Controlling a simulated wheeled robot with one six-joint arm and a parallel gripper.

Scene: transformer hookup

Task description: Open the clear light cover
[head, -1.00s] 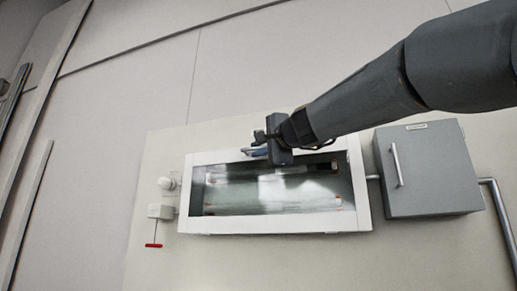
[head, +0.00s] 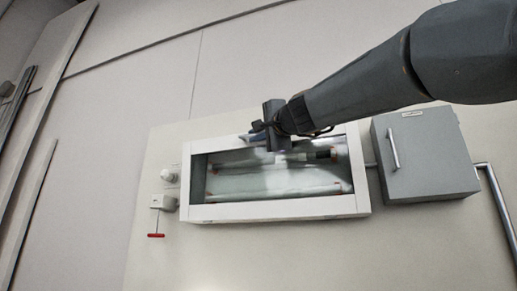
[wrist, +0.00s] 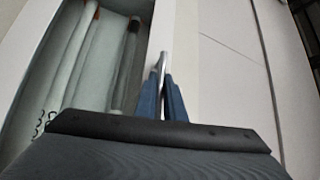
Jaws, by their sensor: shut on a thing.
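The light box (head: 275,209) is a white frame on the wall, with tubes inside behind a clear cover (head: 240,184). The clear pane is hard to make out, so I cannot tell how far it stands from the frame. My gripper (head: 256,136) is at the box's top edge, near the middle. In the wrist view its blue fingers (wrist: 162,90) are closed around a thin metal handle (wrist: 164,62) beside the white frame edge (wrist: 155,45). The tubes (wrist: 82,45) show to the left there.
A grey cabinet (head: 425,165) with a bar handle is to the right of the box, with a pipe (head: 494,205) beside it. A small white pull switch (head: 163,201) with a red handle (head: 156,235) hangs at the left. The wall above is clear.

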